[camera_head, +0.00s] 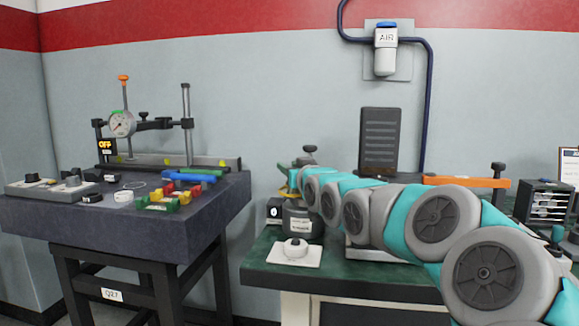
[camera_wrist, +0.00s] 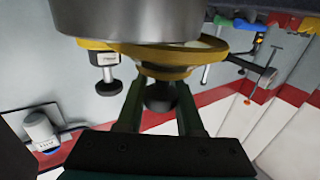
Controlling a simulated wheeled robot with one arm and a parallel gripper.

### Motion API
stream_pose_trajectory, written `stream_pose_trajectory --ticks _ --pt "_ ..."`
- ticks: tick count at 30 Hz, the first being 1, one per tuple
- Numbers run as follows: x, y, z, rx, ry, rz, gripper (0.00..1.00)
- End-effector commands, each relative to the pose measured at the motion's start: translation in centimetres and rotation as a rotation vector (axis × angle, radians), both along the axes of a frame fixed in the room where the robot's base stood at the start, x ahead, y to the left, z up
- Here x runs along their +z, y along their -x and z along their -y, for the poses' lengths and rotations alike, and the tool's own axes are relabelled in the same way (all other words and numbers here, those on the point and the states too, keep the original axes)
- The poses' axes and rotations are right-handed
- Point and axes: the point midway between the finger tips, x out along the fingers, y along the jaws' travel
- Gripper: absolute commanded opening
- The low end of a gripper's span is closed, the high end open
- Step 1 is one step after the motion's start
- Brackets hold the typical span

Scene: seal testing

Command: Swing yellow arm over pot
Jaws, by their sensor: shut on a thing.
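The grey metal pot (camera_head: 303,222) stands on the green-topped bench, and its side fills the top of the upside-down wrist view (camera_wrist: 140,15). The yellow arm (camera_wrist: 165,72) shows there as a yellow ring-like piece beside the pot's rim; whether it touches the pot I cannot tell. In the head view only a small yellow part shows above the pot, mostly hidden by my arm. My gripper (camera_wrist: 160,90) has its two dark fingers closed on either side of a black knob (camera_wrist: 160,99) at the yellow arm.
A white plate with a round knob (camera_head: 294,251) lies in front of the pot. A dark ribbed panel (camera_head: 379,140) and an orange bar (camera_head: 466,182) stand behind my arm. A dark table (camera_head: 80,230) with a dial gauge (camera_head: 122,123) stands left, across a gap.

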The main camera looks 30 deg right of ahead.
Motion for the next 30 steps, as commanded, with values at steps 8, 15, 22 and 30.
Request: stream_pose_trajectory --ticks 8,15,22,30 --pt "-0.1 0.0 0.0 -0.001 -0.001 -0.001 0.38" --pt "0.0 0.0 0.0 -0.001 -0.001 0.000 0.65" --pt "0.0 0.0 0.0 -0.001 -0.001 0.000 0.66" --pt "0.0 2.1 -0.3 -0.001 -0.003 0.002 0.66"
